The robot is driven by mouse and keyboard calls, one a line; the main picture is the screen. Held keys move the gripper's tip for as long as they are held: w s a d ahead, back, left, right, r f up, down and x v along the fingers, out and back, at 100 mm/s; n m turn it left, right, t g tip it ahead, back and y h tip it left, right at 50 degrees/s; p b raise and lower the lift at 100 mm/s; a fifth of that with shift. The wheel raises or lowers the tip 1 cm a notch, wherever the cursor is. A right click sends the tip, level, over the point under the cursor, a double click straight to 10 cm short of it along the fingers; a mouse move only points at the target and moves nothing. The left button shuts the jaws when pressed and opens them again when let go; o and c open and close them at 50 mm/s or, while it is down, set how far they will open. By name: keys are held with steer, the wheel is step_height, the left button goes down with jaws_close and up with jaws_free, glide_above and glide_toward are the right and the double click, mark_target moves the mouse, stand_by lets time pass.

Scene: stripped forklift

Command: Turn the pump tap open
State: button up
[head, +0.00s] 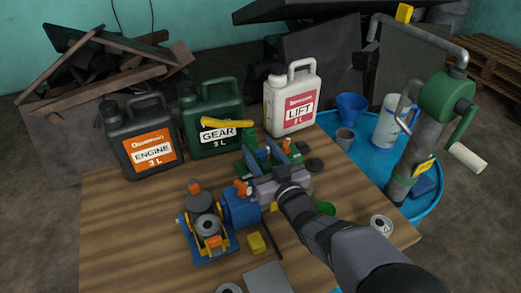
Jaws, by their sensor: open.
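The hand pump (430,125) stands at the right, with a green head, a grey column, a crank with a white grip, and a bent grey pipe running over to the left. A small yellow block (404,13) sits on top of this pipe; it looks like the tap, and I cannot tell its setting. My gripper (269,152) is over the middle of the wooden table, far to the left of the pump and apart from it. Its jaws are open, pointing away toward the jugs. Green parts show around the jaws; contact with them cannot be told.
Black ENGINE (150,150), green GEAR (210,132) and white LIFT (291,103) jugs line the table's back. A small machine (207,230) stands front left. A blue tray (368,152) holds a blue funnel (351,107), a grey cup (345,138) and a clear jug (391,122).

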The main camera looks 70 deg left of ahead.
steer(key=c, duration=0.9)
steer(key=shift+s+f+n+g+b, duration=0.15)
steer(key=shift+n+g+b, duration=0.15)
steer(key=shift+n+g, duration=0.75)
steer(key=o, duration=0.7)
steer(key=shift+m+g, duration=0.25)
steer(key=shift+o, duration=1)
steer(key=shift+s, duration=0.1)
steer(key=shift+w, duration=0.2)
steer(key=shift+d, duration=0.1)
